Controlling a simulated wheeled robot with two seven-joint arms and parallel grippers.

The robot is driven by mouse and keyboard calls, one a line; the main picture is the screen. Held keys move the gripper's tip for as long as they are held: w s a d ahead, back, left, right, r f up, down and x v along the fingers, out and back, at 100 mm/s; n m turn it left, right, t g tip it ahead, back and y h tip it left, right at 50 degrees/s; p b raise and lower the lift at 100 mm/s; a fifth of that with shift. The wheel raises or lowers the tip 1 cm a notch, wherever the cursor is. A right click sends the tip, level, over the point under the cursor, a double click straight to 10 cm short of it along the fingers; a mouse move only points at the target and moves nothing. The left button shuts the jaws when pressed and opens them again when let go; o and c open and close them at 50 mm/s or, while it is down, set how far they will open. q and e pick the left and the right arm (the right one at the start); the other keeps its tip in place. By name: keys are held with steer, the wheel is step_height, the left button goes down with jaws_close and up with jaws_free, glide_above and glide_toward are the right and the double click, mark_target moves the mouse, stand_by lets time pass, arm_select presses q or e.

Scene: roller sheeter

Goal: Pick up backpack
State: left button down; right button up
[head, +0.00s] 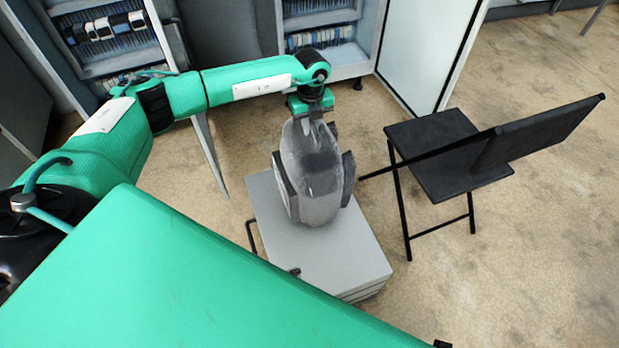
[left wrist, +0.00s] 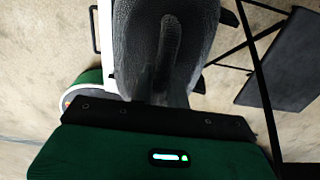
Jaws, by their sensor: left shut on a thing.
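The grey backpack (head: 312,172) is upright over the light grey box (head: 345,255) in the middle of the head view. I cannot tell whether its bottom touches the box top. My left gripper (head: 311,106) is at the top of the backpack, shut on it, with the arm reaching in from the left. In the left wrist view the backpack (left wrist: 165,45) fills the upper middle, close against the dark gripper edge. My right gripper is not in view.
A black folding chair (head: 450,150) stands close to the right of the box. Open cabinets (head: 345,55) with a white door (head: 428,45) stand behind. The tan floor at the far right (head: 560,230) is clear.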

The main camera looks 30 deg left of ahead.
arm_select(q)
steer(key=shift+w+r, duration=0.15)
